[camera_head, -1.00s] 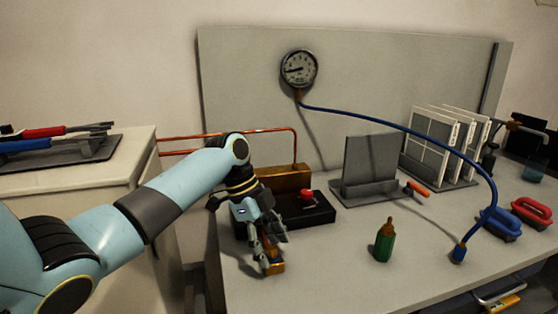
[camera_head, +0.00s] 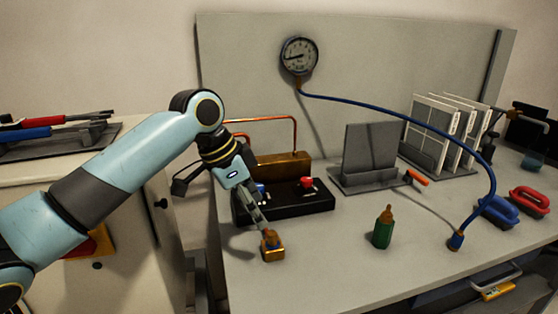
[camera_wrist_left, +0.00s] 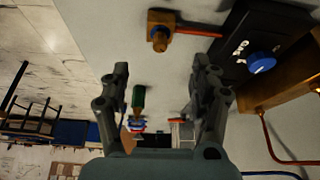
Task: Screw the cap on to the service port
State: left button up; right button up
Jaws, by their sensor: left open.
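A small brass block with a round copper-brown top (camera_head: 272,247) stands near the front left of the bench and looks like the service port. It also shows in the wrist view (camera_wrist_left: 160,30), with a copper pipe running right from it. I cannot tell whether its round top is a separate cap. My left gripper (camera_head: 262,224) is just above and behind it in the head view. In the wrist view the gripper (camera_wrist_left: 158,72) is open and empty, the block beyond and between its fingertips. My right gripper is not in view.
A black box with blue and red knobs (camera_head: 295,203) lies behind the block. A green bottle (camera_head: 383,230) stands to the right. A blue hose (camera_head: 400,127) runs from the gauge (camera_head: 299,56) to the bench. The front middle of the bench is clear.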

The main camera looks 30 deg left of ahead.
pick_arm(q)
jog(key=w+d+r+n+p, duration=0.1)
jog(key=w+d+r+p, duration=0.2)
jog(key=r+p, duration=0.5)
jog(key=shift+w+r+g+p, duration=0.3)
jog(key=shift+w+p, duration=0.35)
jog(key=shift+w, duration=0.25)
